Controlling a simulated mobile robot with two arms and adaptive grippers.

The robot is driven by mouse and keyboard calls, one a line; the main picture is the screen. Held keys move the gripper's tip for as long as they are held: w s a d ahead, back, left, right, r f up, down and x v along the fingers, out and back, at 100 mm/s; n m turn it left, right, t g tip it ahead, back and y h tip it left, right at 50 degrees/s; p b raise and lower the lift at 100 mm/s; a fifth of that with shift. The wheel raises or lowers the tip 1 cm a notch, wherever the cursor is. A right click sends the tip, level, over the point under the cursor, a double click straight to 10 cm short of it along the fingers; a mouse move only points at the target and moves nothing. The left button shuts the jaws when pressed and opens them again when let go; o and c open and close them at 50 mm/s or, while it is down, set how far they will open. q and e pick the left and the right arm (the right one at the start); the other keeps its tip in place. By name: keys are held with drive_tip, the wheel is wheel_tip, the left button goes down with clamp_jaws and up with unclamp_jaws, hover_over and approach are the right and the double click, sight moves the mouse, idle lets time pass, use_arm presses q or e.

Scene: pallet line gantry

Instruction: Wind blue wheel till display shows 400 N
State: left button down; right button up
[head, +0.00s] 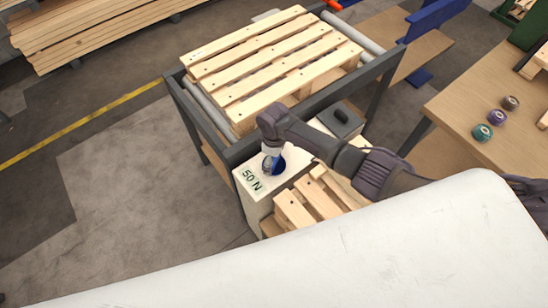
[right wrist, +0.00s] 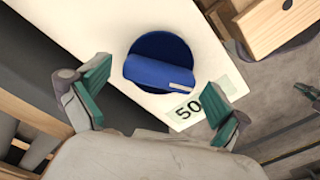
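The blue wheel (head: 280,166) sits on top of a white box (head: 250,203) beside the roller conveyor, partly hidden by my right gripper (head: 272,156) in the head view. The right wrist view shows the blue wheel (right wrist: 158,75) as a round dial with a raised grip bar and a pale mark at its right end. The display (head: 251,180) on the box reads 50 N; the right wrist view shows the 50 on the display (right wrist: 187,109). My right gripper (right wrist: 155,92) is open, its green-padded fingers spread on either side of the wheel, apparently not touching it. My left gripper is out of view.
A wooden pallet (head: 262,62) lies on the dark-framed conveyor (head: 300,112) behind the box. More pallet slats (head: 318,196) lie right of the box. A workbench (head: 478,85) with several coloured rolls stands at the right. Floor on the left is clear.

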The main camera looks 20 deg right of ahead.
drive_tip(key=shift+r, duration=0.15)
wheel_tip(320, 180, up, 12)
idle(0.5)
drive_tip(key=shift+f, duration=0.2)
